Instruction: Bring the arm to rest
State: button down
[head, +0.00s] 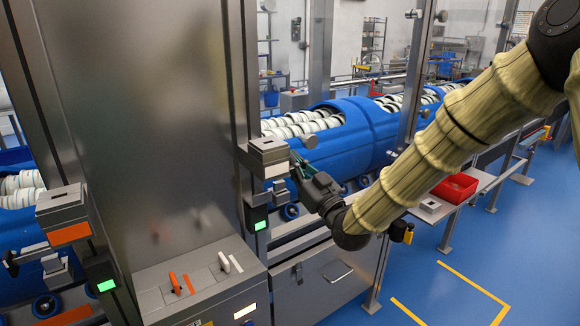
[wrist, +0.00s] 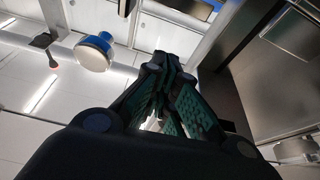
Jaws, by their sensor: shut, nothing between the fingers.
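My arm, in a ribbed tan sleeve, comes in from the upper right of the head view. My gripper (head: 299,168) is at its end, beside a grey latch box (head: 268,158) on the steel frame. I cannot tell whether it touches the box. In the wrist view my gripper (wrist: 168,88) shows its dark green finger pads close together, with nothing held between them.
A steel cabinet (head: 150,130) fills the left. Its panel has an orange handle (head: 181,284) and a white handle (head: 224,262). Blue tub carriers (head: 365,130) with white rings stand behind. A red crate (head: 455,188) is on a bench.

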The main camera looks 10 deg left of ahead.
jog(key=b+v, duration=0.1)
jog(key=v, duration=0.6)
jog(key=s+d+f+m+g+h, duration=0.25)
jog(key=s+d+f, duration=0.2)
jog(key=f, duration=0.85)
jog(key=s+d+f+m+g+h, duration=0.15)
jog(key=s+d+f+h, duration=0.35)
jog(key=f, duration=0.7)
jog(key=s+d+f+m+g+h, duration=0.1)
jog(key=d+f+m+h, duration=0.15)
jog(key=d+f, duration=0.7)
jog(key=s+d+f+m+g+h, duration=0.1)
jog(key=s+d+f+g+h, duration=0.1)
jog(key=s+f, duration=0.4)
jog(key=s+d+f+m+g+h+p, duration=0.1)
jog(key=s+d+f+g, duration=0.3)
jog(key=s, duration=1.1)
jog(key=s+d+f+m+g+h, duration=0.1)
jog(key=s+d+f+g+h, duration=0.2)
jog(key=s+d+f, duration=0.4)
jog(key=s+f, duration=0.3)
jog(key=shift+s+m+g, duration=0.25)
jog(key=shift+m+g, duration=0.1)
jog(key=shift+g, duration=0.05)
